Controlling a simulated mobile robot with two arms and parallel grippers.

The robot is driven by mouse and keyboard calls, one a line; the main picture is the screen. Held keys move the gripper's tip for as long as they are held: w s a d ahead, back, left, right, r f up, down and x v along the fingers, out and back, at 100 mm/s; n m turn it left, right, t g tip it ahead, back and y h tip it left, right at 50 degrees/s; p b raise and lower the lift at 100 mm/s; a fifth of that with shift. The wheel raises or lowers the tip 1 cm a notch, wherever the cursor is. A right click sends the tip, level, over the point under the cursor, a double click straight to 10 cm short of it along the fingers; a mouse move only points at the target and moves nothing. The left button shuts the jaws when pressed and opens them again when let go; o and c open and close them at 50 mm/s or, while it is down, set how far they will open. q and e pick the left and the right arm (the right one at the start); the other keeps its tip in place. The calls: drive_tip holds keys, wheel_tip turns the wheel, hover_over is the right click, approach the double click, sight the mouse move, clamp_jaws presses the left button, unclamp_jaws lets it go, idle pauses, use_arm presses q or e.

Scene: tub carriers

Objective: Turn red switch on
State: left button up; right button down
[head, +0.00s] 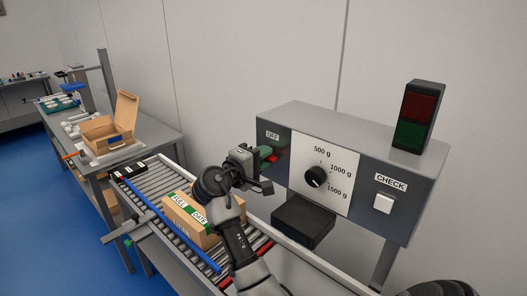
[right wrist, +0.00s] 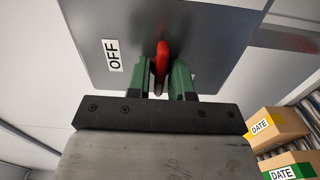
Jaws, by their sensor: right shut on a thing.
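The red switch (right wrist: 161,58) is a small red lever on the left part of the grey control box (head: 349,142), beside an OFF label (right wrist: 112,55). My right gripper (right wrist: 165,84) is shut on the red switch, with its green fingers on either side of the lever. My left gripper is not in view.
The box also carries a dial (head: 316,176), a white CHECK button (head: 383,204) and a red-green lamp (head: 420,117). A roller conveyor (head: 158,187) with a cardboard box (head: 190,222) runs below my right arm. An open carton (head: 112,125) stands on the left table.

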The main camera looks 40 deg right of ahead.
idle(0.3)
drive_tip(key=c, duration=1.1)
unclamp_jaws()
drive_tip(key=shift+w, duration=0.1)
drive_tip(key=s+a+b, duration=0.1)
drive_tip(key=a+b, duration=0.3)
drive_tip(key=a, duration=0.7)
